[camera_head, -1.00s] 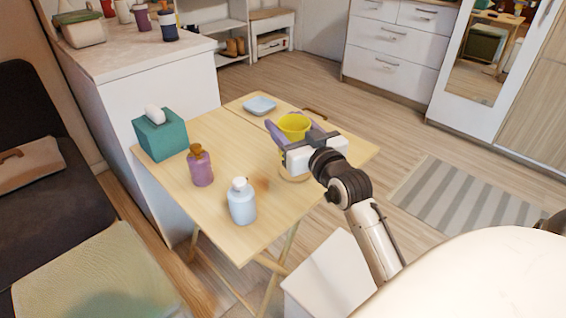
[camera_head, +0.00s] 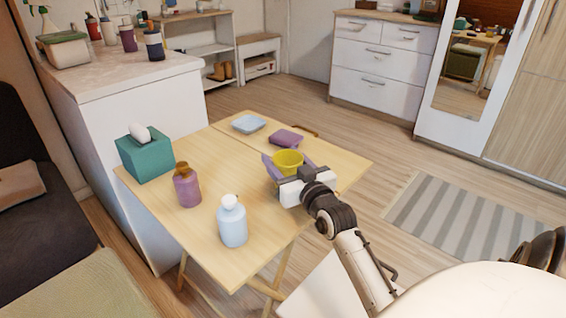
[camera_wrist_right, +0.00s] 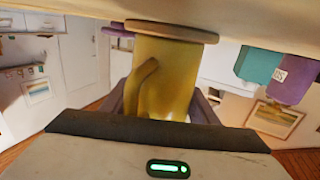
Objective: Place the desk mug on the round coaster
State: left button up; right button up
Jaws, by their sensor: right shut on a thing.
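The yellow desk mug (camera_head: 288,160) stands upright over the small table, between the purple-grey fingers of my right gripper (camera_head: 287,166), which is shut on it. In the right wrist view, which is upside down, the mug (camera_wrist_right: 168,75) and its handle fill the middle between the fingers. The round tan coaster (camera_wrist_right: 172,30) shows there at the mug's base, against the table; mug and coaster appear to touch. In the head view the coaster is hidden behind the mug and gripper. My left gripper is not in view.
The folding table (camera_head: 225,155) also holds a teal tissue box (camera_head: 147,157), a purple bottle (camera_head: 187,190), a light-blue bottle (camera_head: 232,224), a blue dish (camera_head: 249,124) and a flat purple item (camera_head: 286,138) just behind the mug. The table's middle is clear.

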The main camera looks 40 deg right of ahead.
aim_at(294, 172)
jog(key=o, duration=1.2)
jog(key=shift+c, duration=0.2)
jog(key=shift+r, duration=0.1)
jog(key=p+v, duration=0.2)
jog(key=v, duration=1)
jog(key=shift+d, duration=0.1)
